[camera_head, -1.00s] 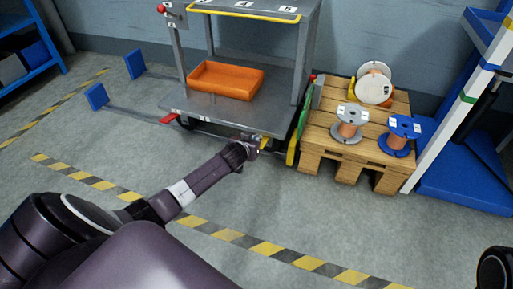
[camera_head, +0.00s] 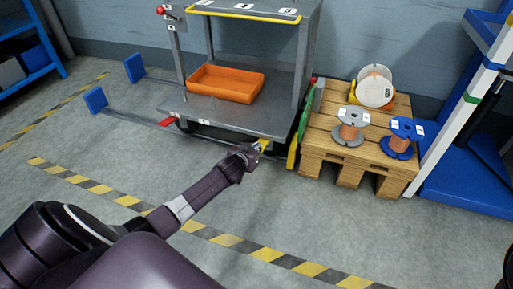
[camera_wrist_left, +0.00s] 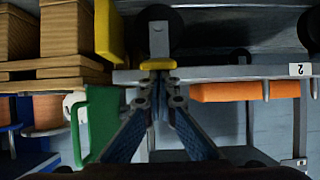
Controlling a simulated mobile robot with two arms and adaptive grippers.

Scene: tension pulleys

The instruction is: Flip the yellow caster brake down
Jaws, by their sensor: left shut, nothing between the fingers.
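The yellow caster brake (camera_head: 263,145) shows as a small yellow lever under the front right corner of the grey cart (camera_head: 240,118). My left gripper (camera_head: 253,154) is just in front of it, low at that corner. In the left wrist view, which looks upside down, the shut fingertips (camera_wrist_left: 158,82) meet right by the yellow lever (camera_wrist_left: 158,65). Nothing is held between them. A grey bracket and a dark wheel (camera_wrist_left: 160,25) are behind the lever. I cannot tell whether the tips touch the lever. My right gripper is not in view.
An orange tray (camera_head: 226,84) sits on the cart's lower shelf. A green and yellow panel (camera_head: 300,125) stands close right of the brake. A wooden pallet (camera_head: 345,159) with cable spools is beyond it. The floor in front is clear.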

